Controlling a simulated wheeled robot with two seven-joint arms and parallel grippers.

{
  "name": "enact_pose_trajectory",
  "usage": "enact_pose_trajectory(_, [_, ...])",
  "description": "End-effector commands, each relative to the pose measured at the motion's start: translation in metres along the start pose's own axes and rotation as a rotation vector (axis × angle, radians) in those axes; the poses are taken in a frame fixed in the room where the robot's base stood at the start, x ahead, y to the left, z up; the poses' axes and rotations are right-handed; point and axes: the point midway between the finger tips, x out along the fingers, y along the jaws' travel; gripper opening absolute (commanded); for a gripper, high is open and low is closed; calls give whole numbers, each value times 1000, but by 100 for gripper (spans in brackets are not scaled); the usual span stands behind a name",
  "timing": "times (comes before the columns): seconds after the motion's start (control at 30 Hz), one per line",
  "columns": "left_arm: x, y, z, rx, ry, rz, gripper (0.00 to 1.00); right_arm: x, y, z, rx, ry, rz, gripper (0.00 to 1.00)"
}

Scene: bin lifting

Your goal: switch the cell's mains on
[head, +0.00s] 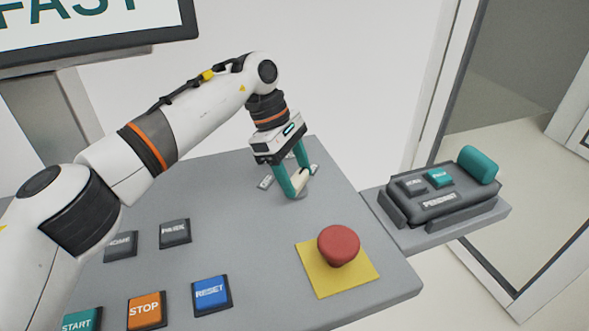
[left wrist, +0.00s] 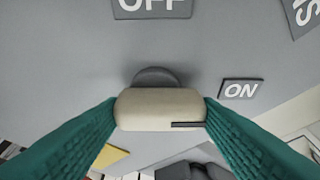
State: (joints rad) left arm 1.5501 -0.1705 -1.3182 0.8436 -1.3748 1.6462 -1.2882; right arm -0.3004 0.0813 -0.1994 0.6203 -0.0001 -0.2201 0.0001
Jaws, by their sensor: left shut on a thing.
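The mains switch has a beige knob (head: 301,181) on a dark round base, near the far edge of the grey console. It also shows in the left wrist view (left wrist: 158,108), with a dark line along its lower right part. My left gripper (head: 298,182) is shut on this knob, one green finger at each end. In the left wrist view the OFF label (left wrist: 152,6) lies above the knob and the ON label (left wrist: 241,89) to its right. Part of the base is hidden behind the knob. My right gripper is not in view.
A red mushroom button (head: 339,244) on a yellow plate stands at the console's right front. STOP (head: 146,309), RESET (head: 211,293), START, HOME and PARK (head: 175,233) buttons lie to the left. A pendant (head: 440,200) rests on a shelf at the right.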

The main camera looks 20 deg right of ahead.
Motion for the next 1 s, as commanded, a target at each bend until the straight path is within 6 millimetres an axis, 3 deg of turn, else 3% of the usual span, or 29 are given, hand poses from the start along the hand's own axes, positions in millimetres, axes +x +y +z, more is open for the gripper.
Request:
enact_pose_trajectory(0.37, [-2, 0, 0, 9, -2, -2, 34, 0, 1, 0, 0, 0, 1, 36])
enact_pose_trajectory(0.4, [-2, 0, 0, 9, -2, -2, 58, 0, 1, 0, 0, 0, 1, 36])
enact_pose_trajectory(0.53, [-2, 0, 0, 7, -2, -1, 78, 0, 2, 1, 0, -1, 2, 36])
enact_pose_trajectory(0.83, [-3, 0, -1, 6, -1, 0, 78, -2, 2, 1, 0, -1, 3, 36])
enact_pose_trajectory(1.0, [-21, 4, -12, 5, -1, -1, 78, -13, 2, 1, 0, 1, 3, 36])
